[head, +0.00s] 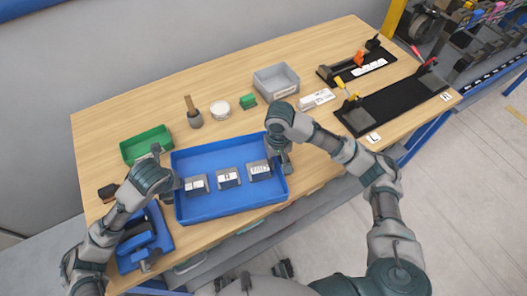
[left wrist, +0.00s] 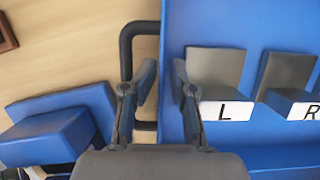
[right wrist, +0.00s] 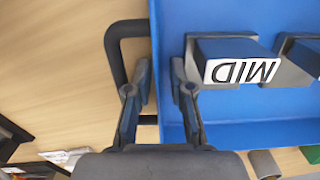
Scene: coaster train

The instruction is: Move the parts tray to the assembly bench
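The blue parts tray (head: 238,204) lies flat on the wooden table in the head view. It holds a row of three grey-and-blue parts: L (left wrist: 222,108), R (head: 229,178) and MID (right wrist: 240,70). A black handle (left wrist: 127,60) stands out from its left wall, another handle (right wrist: 114,55) from its right wall. My left gripper (left wrist: 163,82) is at the left wall, fingers either side of the rim with a gap between. My right gripper (right wrist: 161,85) is placed likewise at the right wall. Both look open; contact with the rim is hard to tell. No separate assembly bench is identifiable.
A green bin (head: 146,144), a mallet (head: 193,112), a white round item (head: 220,110), a green block (head: 248,102) and a grey bin (head: 276,83) stand behind the tray. Black fixtures (head: 395,106) fill the right end. A blue device (head: 145,240) sits close to the tray's left.

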